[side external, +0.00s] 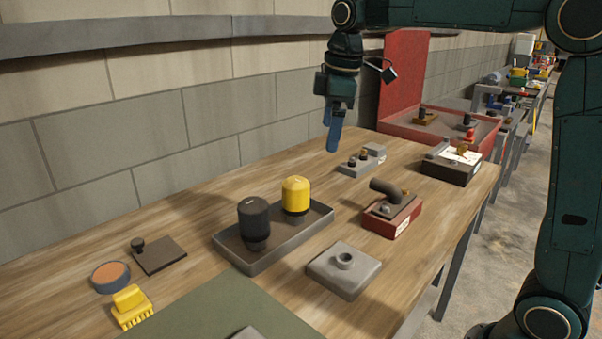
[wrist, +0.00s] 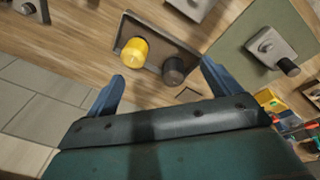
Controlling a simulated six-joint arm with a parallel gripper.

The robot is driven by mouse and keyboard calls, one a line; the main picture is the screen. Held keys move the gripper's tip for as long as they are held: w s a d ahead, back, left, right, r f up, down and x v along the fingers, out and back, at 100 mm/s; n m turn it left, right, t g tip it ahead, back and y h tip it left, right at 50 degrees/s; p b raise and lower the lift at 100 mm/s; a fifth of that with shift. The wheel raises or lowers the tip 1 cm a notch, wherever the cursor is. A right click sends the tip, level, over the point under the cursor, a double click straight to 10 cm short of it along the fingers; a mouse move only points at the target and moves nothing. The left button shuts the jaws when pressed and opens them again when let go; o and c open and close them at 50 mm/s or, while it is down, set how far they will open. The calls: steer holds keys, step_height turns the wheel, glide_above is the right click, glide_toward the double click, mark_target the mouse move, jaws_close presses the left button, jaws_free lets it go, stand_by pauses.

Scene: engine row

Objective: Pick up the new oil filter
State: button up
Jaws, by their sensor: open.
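A yellow oil filter (side external: 296,195) and a black oil filter (side external: 254,220) stand upright in a shallow grey tray (side external: 288,251) on the wooden bench. The frames carry no label saying which filter is the new one. In the wrist view the yellow filter (wrist: 134,52) and the black filter (wrist: 174,71) show beyond the fingers. My gripper (side external: 332,143) is open and empty, fingers pointing down, above the bench and behind the tray. Its blue fingertips show apart in the wrist view (wrist: 163,72), with nothing between them touching either.
A grey block with a round fitting (side external: 344,269) and a red block with a dark pipe (side external: 392,211) sit right of the tray. A yellow brush (side external: 131,306), a round tin (side external: 111,277) and a green mat (side external: 225,309) lie in front. A red bin (side external: 452,127) stands behind.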

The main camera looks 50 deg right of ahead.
mark_target(296, 179)
steer(key=w+d+f+n+g, duration=0.2)
steer(key=w+f+n, duration=0.3)
steer(key=w, duration=0.8)
step_height(296, 179, down, 3)
steer(key=shift+d+r, duration=0.2)
steer(key=shift+d, duration=0.5)
steer(key=shift+f, duration=0.1)
steer(key=shift+f, duration=4.2)
steer(key=shift+f, duration=0.1)
steer(key=f, duration=0.3)
steer(key=shift+w+d+f, duration=0.2)
steer(key=shift+d, duration=0.05)
steer(key=shift+f, duration=0.8)
